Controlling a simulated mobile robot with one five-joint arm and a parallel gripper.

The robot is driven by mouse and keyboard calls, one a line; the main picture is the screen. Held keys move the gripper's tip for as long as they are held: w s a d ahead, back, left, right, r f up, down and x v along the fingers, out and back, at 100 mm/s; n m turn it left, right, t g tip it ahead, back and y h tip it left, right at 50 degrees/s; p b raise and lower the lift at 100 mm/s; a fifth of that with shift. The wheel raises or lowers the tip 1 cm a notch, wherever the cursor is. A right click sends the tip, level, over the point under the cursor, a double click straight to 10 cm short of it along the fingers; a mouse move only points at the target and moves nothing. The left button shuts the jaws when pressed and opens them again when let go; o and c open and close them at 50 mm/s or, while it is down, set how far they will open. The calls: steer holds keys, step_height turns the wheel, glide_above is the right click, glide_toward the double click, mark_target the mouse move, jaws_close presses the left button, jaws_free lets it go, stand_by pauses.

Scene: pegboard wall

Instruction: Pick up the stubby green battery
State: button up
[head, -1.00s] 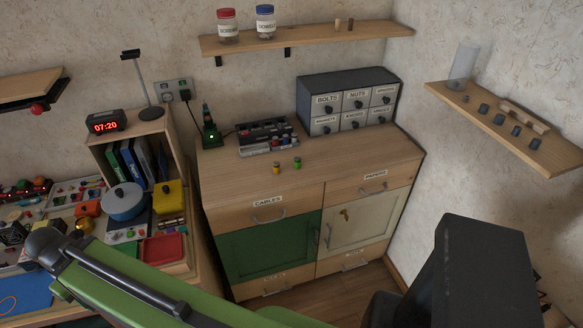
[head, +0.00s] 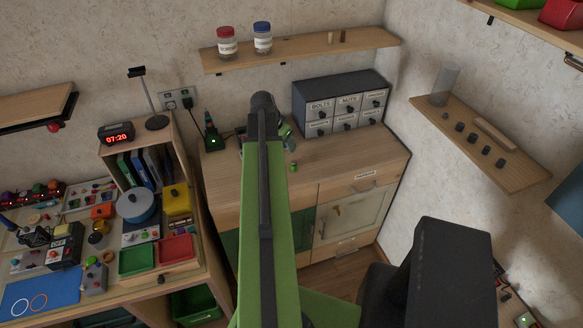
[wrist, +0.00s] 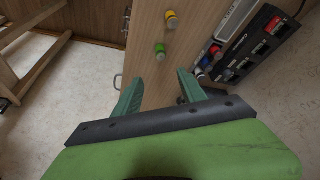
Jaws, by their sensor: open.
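The stubby green battery (head: 293,167) stands on the wooden cabinet top, just right of my raised arm in the head view. In the wrist view the green battery (wrist: 160,50) shows beyond the fingertips, roughly in line with the gap between them. My gripper (wrist: 159,84) is open and empty, and apart from the battery. In the head view my arm covers much of the gripper. A yellow battery (wrist: 171,18) stands near the green one in the wrist view; in the head view my arm hides it.
A grey drawer unit (head: 340,103) stands at the back right. A shelf (head: 330,46) with two jars hangs above. The cabinet top (head: 350,155) right of the battery is clear.

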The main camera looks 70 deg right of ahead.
mark_target(293, 163)
steer(key=b+x, duration=0.5)
steer(key=x, duration=0.1)
steer(key=b+x, duration=0.5)
steer(key=b, duration=0.1)
steer(key=b+x, duration=0.5)
steer(key=x, duration=0.1)
steer(key=shift+w+a+f, duration=0.15)
steer(key=shift+f, duration=0.35)
steer(key=shift+r, duration=0.2)
jaws_close()
